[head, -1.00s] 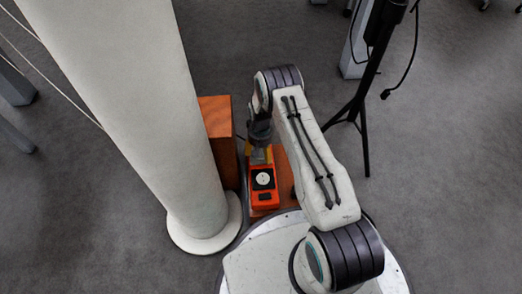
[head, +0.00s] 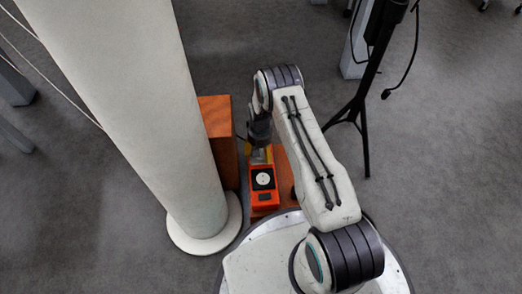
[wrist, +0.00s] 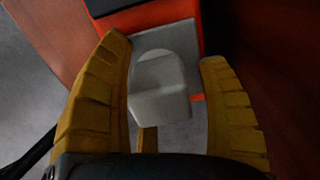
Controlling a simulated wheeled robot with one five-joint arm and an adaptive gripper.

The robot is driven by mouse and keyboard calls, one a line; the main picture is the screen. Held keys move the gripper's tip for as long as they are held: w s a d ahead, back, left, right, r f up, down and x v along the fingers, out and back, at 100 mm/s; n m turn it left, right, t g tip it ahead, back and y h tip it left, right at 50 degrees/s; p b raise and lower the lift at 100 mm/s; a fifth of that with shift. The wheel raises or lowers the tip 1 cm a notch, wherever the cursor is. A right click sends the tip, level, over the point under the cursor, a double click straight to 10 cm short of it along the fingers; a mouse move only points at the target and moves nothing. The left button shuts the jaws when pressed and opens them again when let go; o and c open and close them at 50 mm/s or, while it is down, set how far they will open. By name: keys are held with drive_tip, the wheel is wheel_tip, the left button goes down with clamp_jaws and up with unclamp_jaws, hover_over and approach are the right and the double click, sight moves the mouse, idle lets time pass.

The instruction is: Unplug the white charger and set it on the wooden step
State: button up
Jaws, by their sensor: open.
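The white charger (wrist: 160,92) shows in the wrist view, against the end of an orange and black socket box (head: 263,181). It appears to be still in the socket there. My gripper (wrist: 166,55) is open, with one yellow finger on each side of the charger. A gap shows at the right finger; the left finger is very close, and I cannot tell if it touches. In the head view my gripper (head: 260,154) hides the charger. A reddish-brown wooden block (head: 216,117), likely the step, stands behind and left of the gripper.
A thick white column (head: 150,110) with a round foot stands close on the left. The orange box rests on a lower wooden surface (head: 283,184). A black tripod stand (head: 366,120) is on the right. Grey carpet lies open beyond.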

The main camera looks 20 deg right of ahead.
drive_tip(key=shift+c, duration=0.2)
drive_tip(key=c, duration=1.3)
drive_tip(key=shift+o, duration=0.2)
drive_tip(key=shift+r, duration=0.2)
drive_tip(key=shift+r+p, duration=1.9)
drive_tip(key=shift+r, duration=0.9)
